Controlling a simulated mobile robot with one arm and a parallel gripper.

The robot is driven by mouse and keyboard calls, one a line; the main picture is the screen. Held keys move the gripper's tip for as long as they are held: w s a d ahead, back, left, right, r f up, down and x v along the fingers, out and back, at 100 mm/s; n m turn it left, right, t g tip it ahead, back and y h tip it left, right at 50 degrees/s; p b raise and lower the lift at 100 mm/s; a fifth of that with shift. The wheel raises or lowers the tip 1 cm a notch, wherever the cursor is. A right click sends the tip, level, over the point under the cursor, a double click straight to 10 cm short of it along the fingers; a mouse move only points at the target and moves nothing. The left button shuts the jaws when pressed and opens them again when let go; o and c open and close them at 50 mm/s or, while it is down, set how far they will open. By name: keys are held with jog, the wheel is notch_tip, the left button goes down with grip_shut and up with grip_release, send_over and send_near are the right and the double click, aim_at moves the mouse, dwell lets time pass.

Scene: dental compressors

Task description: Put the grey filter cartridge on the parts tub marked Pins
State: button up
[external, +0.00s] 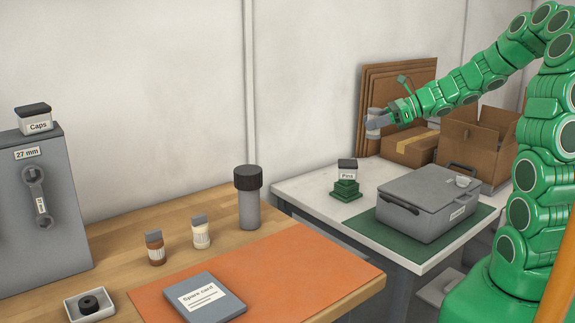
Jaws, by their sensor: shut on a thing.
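My gripper (386,117) is at the upper right, above the white table. It is shut on the grey filter cartridge (373,123), which is small in the view and partly covered by the fingers. The parts tub marked Pins (347,173) has a dark lid and a white label. It stands on a stepped green stand (345,190) on the white table. The cartridge is held above and a little to the right of the tub in the picture, clearly apart from it.
A grey case (428,212) lies on a green mat right of the tub. Cardboard boxes (410,148) stand behind it. On the wooden bench are a tall dark-capped canister (249,205), brown (155,252) and cream (201,236) cartridges. A Caps tub (34,122) sits far left.

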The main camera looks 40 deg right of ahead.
jog(key=d, duration=0.2)
send_over(348, 162)
jog(key=shift+h, duration=0.3)
jog(key=shift+s+a+f, duration=0.1)
jog(key=shift+f, duration=2.3)
jog(key=shift+s+a+f, duration=0.1)
jog(key=shift+f, duration=3.85)
jog(key=shift+f, duration=0.1)
jog(key=o, duration=1.1)
